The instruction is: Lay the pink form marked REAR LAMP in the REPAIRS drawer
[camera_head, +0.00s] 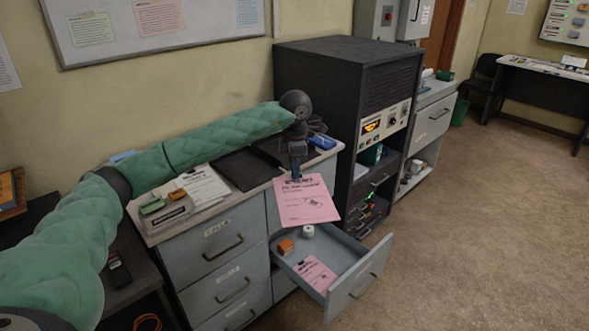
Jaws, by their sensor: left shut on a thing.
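My left gripper (299,176) points down and is shut on the top edge of a pink form (306,203). The form hangs tilted above the open drawer (346,250), near its back end, and is apart from it. The printing on the form is too small to read for sure. Inside the drawer lie another pink form (316,275), an orange block (286,246) and a white roll (308,231). The open drawer's label cannot be read. My right gripper is not in view.
Closed drawers (222,238) fill the left of the grey cabinet. Its top holds a tray with stamps (165,212), papers (201,184) and a black pad (247,168). A dark equipment rack (345,95) stands close on the right. The floor in front is clear.

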